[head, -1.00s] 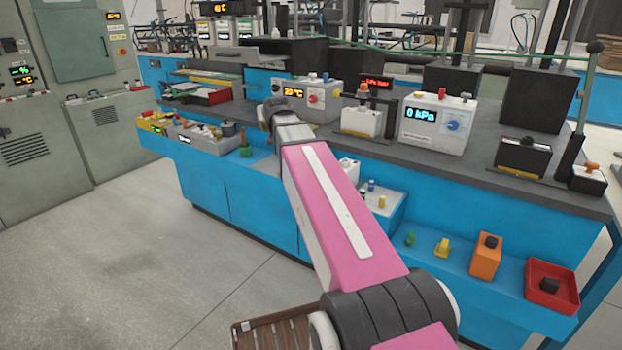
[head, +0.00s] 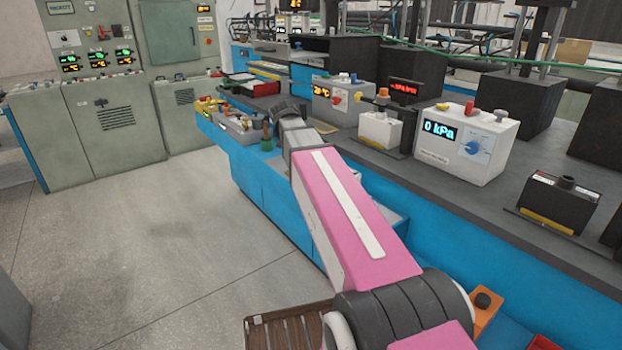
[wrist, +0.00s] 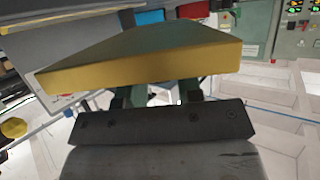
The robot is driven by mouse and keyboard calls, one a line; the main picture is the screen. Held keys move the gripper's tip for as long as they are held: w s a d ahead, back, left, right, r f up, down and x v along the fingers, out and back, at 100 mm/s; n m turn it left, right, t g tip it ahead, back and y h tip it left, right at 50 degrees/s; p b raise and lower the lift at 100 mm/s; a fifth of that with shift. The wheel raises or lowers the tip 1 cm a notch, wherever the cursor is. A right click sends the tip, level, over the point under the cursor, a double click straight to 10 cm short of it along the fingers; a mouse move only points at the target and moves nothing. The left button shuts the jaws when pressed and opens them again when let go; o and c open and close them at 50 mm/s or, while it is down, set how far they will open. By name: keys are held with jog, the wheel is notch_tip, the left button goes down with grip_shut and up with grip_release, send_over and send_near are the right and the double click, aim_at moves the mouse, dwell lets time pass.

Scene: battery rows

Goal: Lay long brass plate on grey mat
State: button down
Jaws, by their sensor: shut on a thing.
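In the wrist view a long flat plate (wrist: 140,76) lies across my gripper (wrist: 157,93), with a brass-yellow near edge and a dark green-looking upper face. My gripper is shut on it; the fingertips are mostly hidden beneath the plate. In the head view my arm reaches out toward the left part of the bench, and its wrist hides the gripper and the plate. I cannot make out a grey mat for certain in either view.
A blue bench with a dark worktop (head: 440,186) runs along the right. On it stand a white kPa meter (head: 465,142), a °C meter (head: 340,95) and a black box (head: 553,200). Grey control cabinets (head: 110,125) stand at the left. The floor (head: 130,230) between is clear.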

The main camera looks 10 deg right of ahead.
jog(key=w+m+h, duration=0.1)
jog(key=w+f+m+h, duration=0.1)
jog(key=shift+f+g+h, duration=0.1)
jog(key=shift+g+h, duration=0.3)
jog(key=m+h, duration=0.1)
jog(key=w+m+g+h, duration=0.1)
jog(key=shift+f+m, duration=0.1)
jog(key=shift+m, duration=0.2)
jog(key=shift+w+d+m+g+h, duration=0.15)
jog(key=shift+w+m+g+h, duration=0.15)
jog(key=shift+m+g+h, duration=0.45)
jog(key=shift+w+r+m+g+h, duration=0.2)
jog(key=shift+r+m+g+h, duration=0.1)
jog(key=shift+m+g+h, duration=0.25)
jog(key=shift+w+r+m+g+h, duration=0.15)
jog(key=shift+r+m+g+h, duration=0.2)
jog(key=shift+m, duration=0.25)
jog(key=m+g+h, duration=0.1)
jog(key=r+m+g, duration=0.1)
jog(key=shift+w+a+r+m+g+h, duration=0.1)
jog(key=shift+a+r+m+g+h, duration=0.15)
jog(key=shift+m+g+h, duration=0.1)
notch_tip(320, 180, down, 18)
jog(key=shift+r, duration=0.1)
